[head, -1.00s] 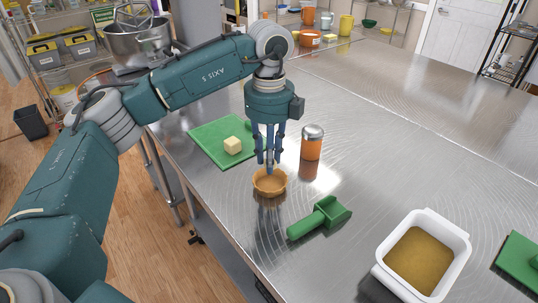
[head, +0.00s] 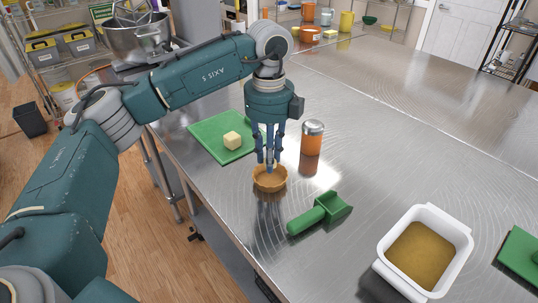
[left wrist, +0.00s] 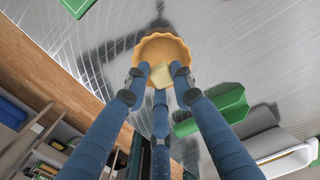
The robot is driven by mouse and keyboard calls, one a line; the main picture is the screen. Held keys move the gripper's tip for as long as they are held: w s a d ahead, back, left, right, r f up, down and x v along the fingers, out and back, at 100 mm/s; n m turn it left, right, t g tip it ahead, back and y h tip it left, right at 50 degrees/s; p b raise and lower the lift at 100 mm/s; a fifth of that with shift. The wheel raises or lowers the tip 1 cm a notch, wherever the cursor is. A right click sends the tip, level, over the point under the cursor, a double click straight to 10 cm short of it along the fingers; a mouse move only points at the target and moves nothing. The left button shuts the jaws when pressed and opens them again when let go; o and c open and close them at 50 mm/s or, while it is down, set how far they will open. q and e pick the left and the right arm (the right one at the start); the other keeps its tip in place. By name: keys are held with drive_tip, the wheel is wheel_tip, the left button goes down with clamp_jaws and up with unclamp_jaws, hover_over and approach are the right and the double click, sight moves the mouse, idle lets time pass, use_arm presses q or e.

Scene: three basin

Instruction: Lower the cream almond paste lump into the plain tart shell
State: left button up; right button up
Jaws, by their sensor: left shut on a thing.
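The plain tart shell (head: 270,180) is a tan fluted cup on the steel table. It also shows in the left wrist view (left wrist: 153,44). My left gripper (head: 269,160) points straight down just above the shell. In the left wrist view its blue fingers (left wrist: 162,80) are shut on the cream almond paste lump (left wrist: 162,75), a small pale block. There the lump overlaps the near side of the shell; I cannot tell whether it touches the shell. In the head view the fingers hide most of the lump. My right gripper is not in view.
A green board (head: 211,147) with another pale cube (head: 232,141) lies behind left. An orange shaker (head: 312,138) stands close right of the gripper. A green scoop (head: 320,213) lies in front, and a white tub (head: 448,228) stands at the right.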

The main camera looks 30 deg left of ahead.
use_arm(q)
drive_tip(key=shift+f, duration=0.45)
drive_tip(key=shift+b, duration=0.3)
drive_tip(key=o, duration=0.9)
